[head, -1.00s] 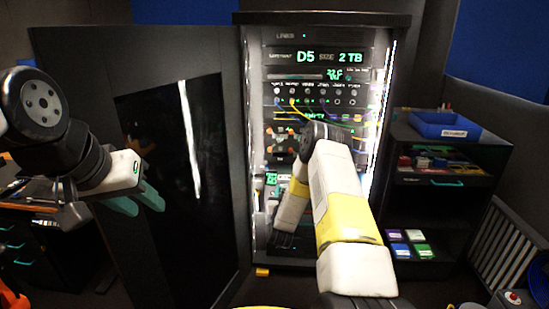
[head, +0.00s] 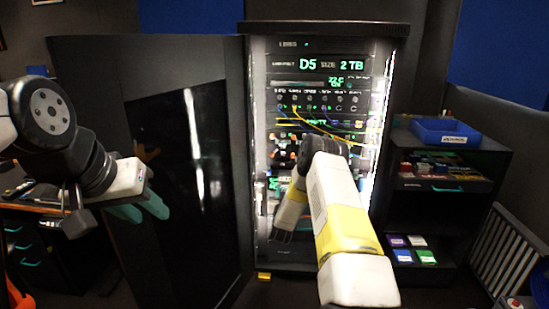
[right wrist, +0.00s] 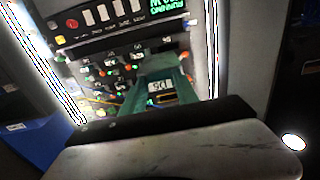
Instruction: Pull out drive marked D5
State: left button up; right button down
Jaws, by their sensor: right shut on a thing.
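The display at the top of the open rack cabinet (head: 330,33) reads D5 and 2 TB (head: 331,65). In the right wrist view, the green fingers of my right gripper (right wrist: 160,84) are shut on a drive with a small white label (right wrist: 158,87). The label is upside down and seems to read D5. In the head view my own right arm hides this gripper and the drive. My left gripper (head: 140,208) hangs in front of the dark cabinet door, empty, with its green fingertips apart.
The cabinet door (head: 90,90) stands open at the left. Yellow cables (head: 325,130) hang across the rack face. At the right, a shelf unit (head: 440,205) carries a blue tray (head: 445,132) and several coloured boxes (head: 412,250). A barred grey panel (head: 492,255) stands beside it.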

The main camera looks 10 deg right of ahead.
aim_at(281, 180)
jog(key=shift+w, duration=3.85)
jog(key=shift+r, duration=0.1)
